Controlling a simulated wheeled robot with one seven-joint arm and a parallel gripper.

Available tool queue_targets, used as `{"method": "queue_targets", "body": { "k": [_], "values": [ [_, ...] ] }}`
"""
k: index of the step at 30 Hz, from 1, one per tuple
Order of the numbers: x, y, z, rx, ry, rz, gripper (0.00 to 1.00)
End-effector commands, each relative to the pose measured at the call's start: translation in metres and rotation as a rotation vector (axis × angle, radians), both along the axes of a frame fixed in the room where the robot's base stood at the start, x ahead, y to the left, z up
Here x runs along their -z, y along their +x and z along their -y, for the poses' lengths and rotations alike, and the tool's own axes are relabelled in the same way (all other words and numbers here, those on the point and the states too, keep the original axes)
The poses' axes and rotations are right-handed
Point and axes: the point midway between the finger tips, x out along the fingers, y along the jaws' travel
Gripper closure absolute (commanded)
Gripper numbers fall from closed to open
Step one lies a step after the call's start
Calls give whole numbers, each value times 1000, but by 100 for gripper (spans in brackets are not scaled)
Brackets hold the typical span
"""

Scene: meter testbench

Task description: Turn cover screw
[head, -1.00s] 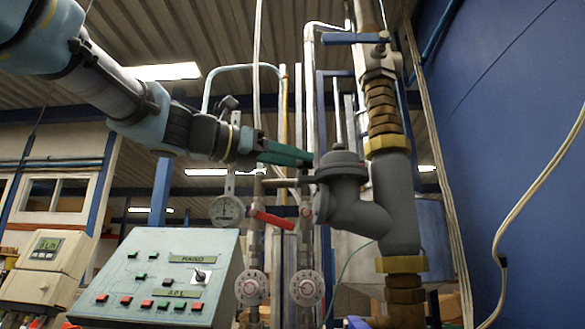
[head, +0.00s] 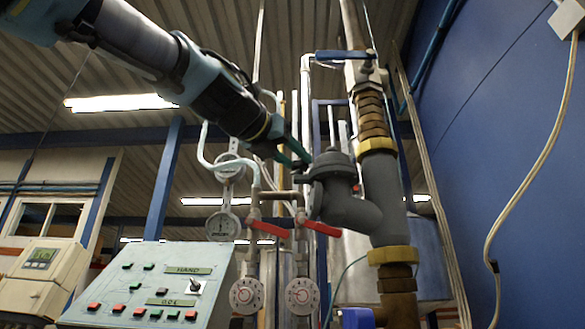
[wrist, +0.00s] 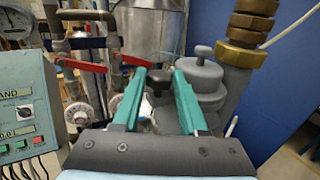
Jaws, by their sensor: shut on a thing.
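My gripper (wrist: 159,82) is shut on a black knob-like screw (wrist: 159,78), which sits between the tips of its two green fingers in the wrist view. The grey valve-shaped body (head: 352,210) stands on the thick pipe at right in the head view. Its round stepped cover (wrist: 203,78) is just right of the fingers in the wrist view, partly hidden by the right finger. In the head view my gripper (head: 297,152) reaches down from the upper left to the cover's left side. The screw itself is hard to make out there.
A sloped control panel (head: 150,285) with buttons stands lower left. Red-handled valves (head: 268,228) and a round gauge (head: 222,226) are left of the grey body. A brass-fitted pipe (head: 375,145) rises close behind it. A blue wall (head: 500,130) is at right.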

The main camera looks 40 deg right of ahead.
Motion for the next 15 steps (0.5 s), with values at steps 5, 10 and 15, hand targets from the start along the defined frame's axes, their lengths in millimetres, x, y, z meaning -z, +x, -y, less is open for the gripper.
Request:
{"method": "queue_targets", "body": {
  "k": [5,10,15],
  "values": [
    [3,0,0,-52,1,2,100],
    [2,-1,1,-77,1,0,100],
    [1,-2,1,-87,1,-2,100]
  ]
}}
